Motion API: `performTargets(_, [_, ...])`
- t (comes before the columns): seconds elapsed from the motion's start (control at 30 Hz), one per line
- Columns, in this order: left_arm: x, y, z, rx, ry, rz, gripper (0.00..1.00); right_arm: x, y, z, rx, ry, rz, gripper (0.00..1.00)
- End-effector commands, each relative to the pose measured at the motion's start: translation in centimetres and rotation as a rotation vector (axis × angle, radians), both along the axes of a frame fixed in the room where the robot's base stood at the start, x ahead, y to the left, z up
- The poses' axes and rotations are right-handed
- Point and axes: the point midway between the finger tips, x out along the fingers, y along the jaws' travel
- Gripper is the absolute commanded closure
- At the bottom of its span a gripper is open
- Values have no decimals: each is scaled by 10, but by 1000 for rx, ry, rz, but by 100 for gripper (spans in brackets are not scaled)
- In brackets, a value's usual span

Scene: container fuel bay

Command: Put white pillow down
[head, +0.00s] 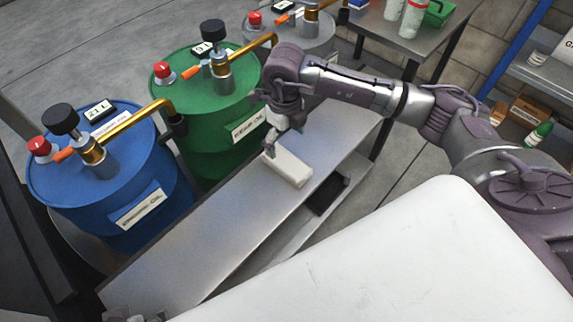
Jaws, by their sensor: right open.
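The white pillow (287,169), a small pale block, lies on the grey metal bench top (215,220), near its right part. My right gripper (271,146) reaches down from the upper right and is at the pillow's far left end. It is open, with its fingers close to the pillow; whether they touch it is too small to tell. Part of the pillow's far end is hidden by the gripper.
A blue drum (110,180), a green drum (215,115) and a grey drum (300,35), with pumps and brass spouts, stand behind the bench. A dark tray (328,195) sits below the bench top. A table (380,30) holds bottles. The bench's left part is mostly clear.

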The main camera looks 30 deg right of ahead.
Motion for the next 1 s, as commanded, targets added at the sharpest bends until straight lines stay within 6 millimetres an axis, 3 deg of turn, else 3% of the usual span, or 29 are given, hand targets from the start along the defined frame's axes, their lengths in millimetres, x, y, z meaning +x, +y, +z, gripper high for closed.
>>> performTargets(0.1, [0,1,-5,2,0,0,28,-1,1,-23,1,3,2,6])
performTargets(0.43, [0,1,-10,3,-1,-1,28,-2,0,-46,2,2,2,6])
performTargets(0.6, [0,1,-18,3,-1,-1,28,-6,-3,-72,3,3,2,6])
performTargets(0.7, [13,-2,-17,-8,-62,-7,28,-5,-3,-85,3,2,2,6])
performTargets(0.97, [19,-4,-14,-13,-88,-8,28,-4,-3,-88,3,0,2,6])
performTargets(1.0, [19,-4,-14,-13,-87,-8,28,-4,-3,-88,3,0,2,11])
